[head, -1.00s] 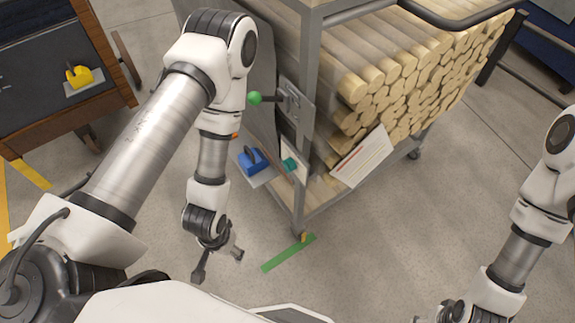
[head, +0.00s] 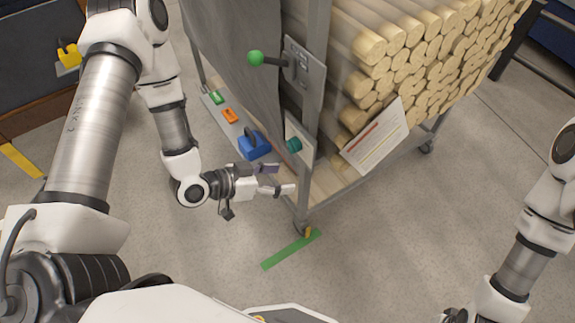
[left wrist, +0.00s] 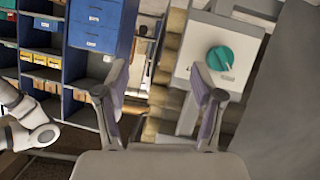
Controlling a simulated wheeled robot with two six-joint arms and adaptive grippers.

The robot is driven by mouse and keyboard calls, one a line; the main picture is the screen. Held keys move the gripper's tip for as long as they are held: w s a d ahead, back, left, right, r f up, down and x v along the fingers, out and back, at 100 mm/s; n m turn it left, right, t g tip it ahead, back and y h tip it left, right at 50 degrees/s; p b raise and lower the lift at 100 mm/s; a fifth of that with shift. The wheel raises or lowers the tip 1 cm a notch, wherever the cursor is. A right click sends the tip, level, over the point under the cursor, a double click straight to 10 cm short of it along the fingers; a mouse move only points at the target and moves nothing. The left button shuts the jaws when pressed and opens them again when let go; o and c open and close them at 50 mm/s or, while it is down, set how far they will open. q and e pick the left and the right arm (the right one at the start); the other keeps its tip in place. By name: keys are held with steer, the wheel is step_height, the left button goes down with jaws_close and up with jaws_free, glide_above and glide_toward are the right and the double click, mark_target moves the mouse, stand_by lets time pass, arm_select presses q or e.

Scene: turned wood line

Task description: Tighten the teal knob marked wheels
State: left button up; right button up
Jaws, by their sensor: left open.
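The teal knob (head: 294,145) is on a pale plate (head: 299,135) low on the rack's front post. It also shows in the left wrist view (left wrist: 220,58), round with a raised grip bar, on the light plate (left wrist: 252,42) beyond the right-hand finger. Any lettering by it is too small to read. My left gripper (head: 281,179) is open and empty, left of and below the knob and apart from it; its fingers also show in the left wrist view (left wrist: 158,85). My right gripper (head: 455,314) is at the bottom edge, mostly cut off.
The rack holds stacked wood rods (head: 400,65). A lever with a green ball (head: 255,58) juts out above the knob. A blue device (head: 253,146), an orange button (head: 229,115) and a green button (head: 216,97) sit left of the post. A paper card (head: 376,140) hangs right.

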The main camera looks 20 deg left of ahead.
mark_target(293, 146)
arm_select(q)
steer(key=w+a+f+n+t+h+b, duration=0.1)
steer(key=w+a+f+t+b, duration=0.5)
steer(key=b, duration=0.7)
steer(key=w+d+r+b, duration=0.2)
steer(key=w+d, duration=0.1)
steer(key=w, duration=0.3)
steer(key=shift+d+b, duration=0.25)
steer(key=shift+b, duration=0.15)
steer(key=shift+r, duration=0.1)
steer(key=c, duration=1.1)
arm_select(e)
step_height(293, 146, down, 19)
steer(key=shift+f, duration=0.15)
